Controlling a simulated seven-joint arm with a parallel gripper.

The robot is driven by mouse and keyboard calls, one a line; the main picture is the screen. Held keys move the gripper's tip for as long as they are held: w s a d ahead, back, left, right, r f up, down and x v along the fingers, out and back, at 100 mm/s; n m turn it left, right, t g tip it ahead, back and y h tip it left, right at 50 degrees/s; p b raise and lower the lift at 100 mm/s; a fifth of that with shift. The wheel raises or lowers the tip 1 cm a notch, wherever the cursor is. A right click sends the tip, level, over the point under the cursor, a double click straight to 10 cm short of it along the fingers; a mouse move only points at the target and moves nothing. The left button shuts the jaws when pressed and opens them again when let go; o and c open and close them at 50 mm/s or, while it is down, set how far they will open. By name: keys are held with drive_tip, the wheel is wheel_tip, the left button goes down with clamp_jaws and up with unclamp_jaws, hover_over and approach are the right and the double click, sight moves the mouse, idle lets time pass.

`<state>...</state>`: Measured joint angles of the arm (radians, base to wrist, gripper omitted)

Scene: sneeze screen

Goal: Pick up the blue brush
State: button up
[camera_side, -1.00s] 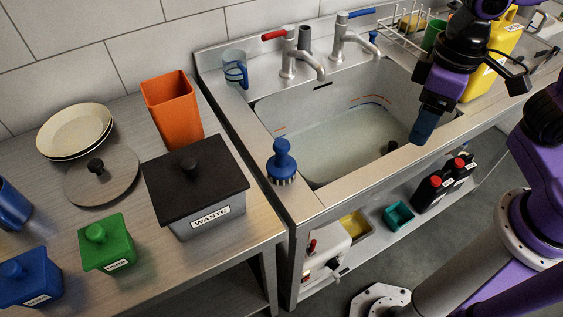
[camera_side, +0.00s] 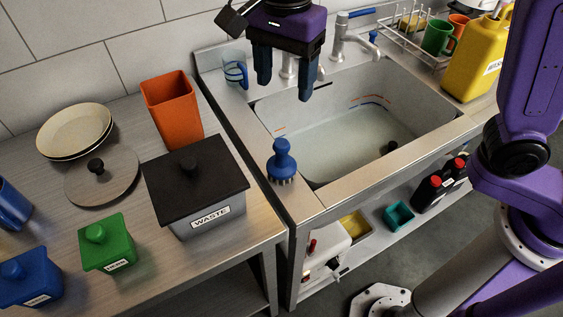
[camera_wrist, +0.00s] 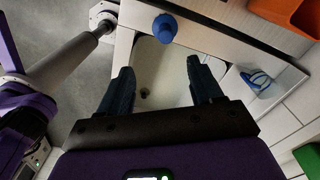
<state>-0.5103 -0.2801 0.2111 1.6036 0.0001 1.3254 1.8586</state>
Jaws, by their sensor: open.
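The blue brush (camera_side: 282,158) stands upright on the near left corner of the sink's steel rim, bristles down and its round knob up. In the wrist view the brush (camera_wrist: 165,28) shows at the top, beyond the fingertips. My gripper (camera_side: 285,92) is open and empty, fingers pointing down, above the left back part of the sink. It is higher than the brush and apart from it. In the wrist view my gripper (camera_wrist: 160,70) has its two dark fingers spread wide with nothing between them.
The sink basin (camera_side: 335,140) holds water. A glass mug with blue stripes (camera_side: 235,70) stands on the back left rim near my gripper. The black-lidded waste bin (camera_side: 195,185) and an orange container (camera_side: 172,105) stand left of the brush. Taps line the back.

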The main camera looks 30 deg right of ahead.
drive_tip(key=m, duration=0.1)
approach(280, 144)
drive_tip(key=f, duration=0.5)
drive_tip(key=shift+s+a+f, duration=0.3)
drive_tip(key=shift+f, duration=0.05)
drive_tip(key=shift+w+d+f, duration=0.15)
drive_tip(key=shift+f, duration=1.2)
drive_tip(key=shift+w+d+f, duration=0.1)
drive_tip(key=shift+w+f, duration=0.05)
drive_tip(key=shift+f, duration=1.15)
clamp_jaws()
